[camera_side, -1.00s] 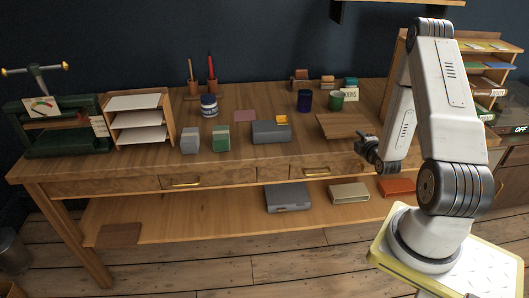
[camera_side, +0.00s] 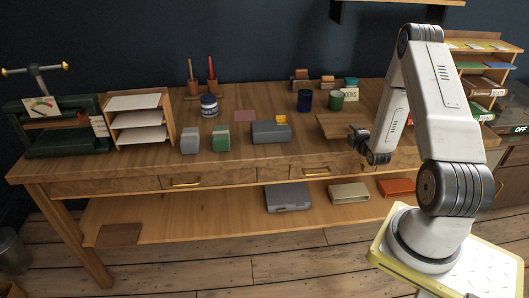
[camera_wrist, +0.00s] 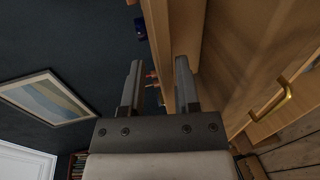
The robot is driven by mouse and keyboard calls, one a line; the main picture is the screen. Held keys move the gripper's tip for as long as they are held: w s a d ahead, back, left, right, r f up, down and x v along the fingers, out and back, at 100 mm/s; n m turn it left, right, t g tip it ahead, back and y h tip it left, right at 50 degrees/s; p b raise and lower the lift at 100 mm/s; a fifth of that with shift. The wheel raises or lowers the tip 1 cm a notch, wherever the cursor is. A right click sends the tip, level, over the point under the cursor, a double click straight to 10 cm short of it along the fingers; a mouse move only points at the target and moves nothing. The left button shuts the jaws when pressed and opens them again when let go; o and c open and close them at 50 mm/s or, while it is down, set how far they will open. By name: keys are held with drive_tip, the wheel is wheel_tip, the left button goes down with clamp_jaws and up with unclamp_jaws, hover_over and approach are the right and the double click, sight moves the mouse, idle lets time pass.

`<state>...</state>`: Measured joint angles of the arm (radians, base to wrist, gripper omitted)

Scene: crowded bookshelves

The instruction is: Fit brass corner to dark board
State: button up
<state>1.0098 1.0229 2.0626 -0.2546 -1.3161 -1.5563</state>
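My gripper (camera_side: 355,134) is over the right front part of the workbench, close to the right end of a brown board (camera_side: 335,122); I cannot tell whether they touch. In the wrist view my gripper (camera_wrist: 159,68) has two fingers spread apart with nothing between them. A small yellow-orange piece (camera_side: 282,119), perhaps the brass corner, sits on or behind a grey box (camera_side: 271,132); it is too small to tell. A darker flat board (camera_side: 119,235) lies on the lower shelf at the left. I cannot tell which board is the task's dark board.
A drawer handle (camera_wrist: 272,102) shows in the wrist view.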

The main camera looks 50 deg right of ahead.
clamp_jaws()
drive_tip(key=shift+r, duration=0.1)
drive_tip(key=shift+r, duration=1.2)
drive_tip(key=shift+w, duration=0.1)
